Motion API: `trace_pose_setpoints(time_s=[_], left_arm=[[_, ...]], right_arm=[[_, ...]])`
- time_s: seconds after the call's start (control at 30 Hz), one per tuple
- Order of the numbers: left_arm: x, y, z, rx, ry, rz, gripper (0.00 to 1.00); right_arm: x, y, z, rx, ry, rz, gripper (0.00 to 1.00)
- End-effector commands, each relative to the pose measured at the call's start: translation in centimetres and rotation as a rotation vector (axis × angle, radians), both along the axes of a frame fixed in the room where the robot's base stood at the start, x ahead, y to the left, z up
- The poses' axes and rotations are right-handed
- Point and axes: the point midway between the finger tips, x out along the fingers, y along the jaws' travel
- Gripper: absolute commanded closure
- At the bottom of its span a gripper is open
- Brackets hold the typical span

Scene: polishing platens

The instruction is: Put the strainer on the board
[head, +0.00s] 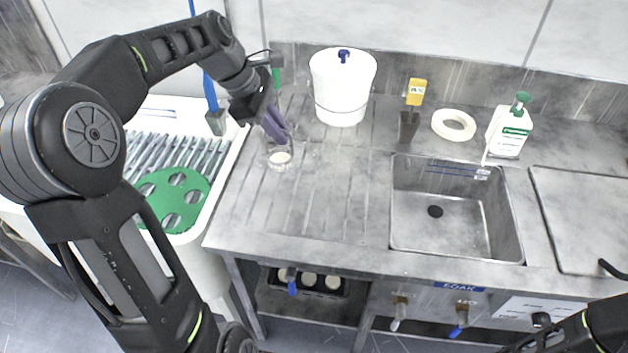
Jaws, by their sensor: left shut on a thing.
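My left gripper (275,125) is over the left part of the grooved draining board (315,200), its purple fingers pointing down. It is shut on what looks like the strainer, a small pale round piece (280,157) just below the fingertips. The gripper hides much of it, and I cannot tell whether it touches the board or hangs just above it. A green upright piece (276,77) shows behind the gripper; I cannot tell what it belongs to. Part of my right arm shows at the bottom right, but its gripper is out of view.
The sink (450,215) is empty. A white tub with a green holed disc (172,202) is left. The board's front is clear.

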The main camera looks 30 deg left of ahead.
Motion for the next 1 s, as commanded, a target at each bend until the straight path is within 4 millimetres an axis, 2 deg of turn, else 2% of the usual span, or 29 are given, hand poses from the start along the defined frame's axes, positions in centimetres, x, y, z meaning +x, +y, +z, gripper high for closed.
trace_pose_setpoints(time_s=[0.33,0.47,0.7,1.0], left_arm=[[0.0,0.0,-0.2,0.0,0.001,0.0,1.0],[0.0,-0.1,-1.7,-0.002,0.003,0.0,1.0],[0.0,0.0,-5.7,-0.002,0.003,0.0,1.0],[0.0,0.0,-6.3,-0.001,-0.001,-0.001,1.0]], right_arm=[[0.0,0.0,0.0,0.0,0.001,0.0,0.64],[0.0,0.0,0.2,-0.001,0.001,0.0,0.64],[-0.1,0.0,0.6,-0.002,0.003,0.0,0.64],[-0.1,0.0,0.6,-0.002,0.003,-0.001,0.64]])
